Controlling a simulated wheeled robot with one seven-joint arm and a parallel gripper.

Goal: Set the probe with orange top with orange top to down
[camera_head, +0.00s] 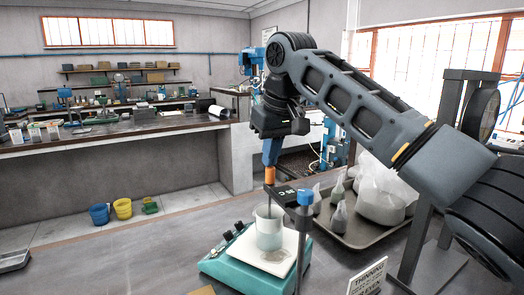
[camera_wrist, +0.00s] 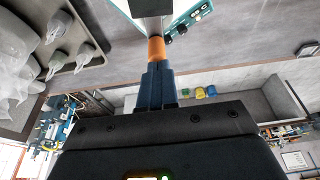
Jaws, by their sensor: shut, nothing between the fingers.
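The probe's orange top (camera_head: 270,175) is upright above the glass beaker (camera_head: 268,236), with its thin shaft running down toward the beaker past a dark holder arm (camera_head: 286,192). My gripper (camera_head: 270,162) points straight down with its blue fingers shut, directly over the orange top. The fingertips appear to touch it or sit just above it; I cannot tell which. In the wrist view the shut fingers (camera_wrist: 156,68) end at the orange top (camera_wrist: 157,48), and the shaft below is mostly hidden. The beaker holds pale liquid and stands on a teal stirrer's white plate (camera_head: 286,250).
A blue-capped stand post (camera_head: 305,199) rises close right of the beaker. Bench left of the stirrer (camera_head: 130,255) is mostly clear.

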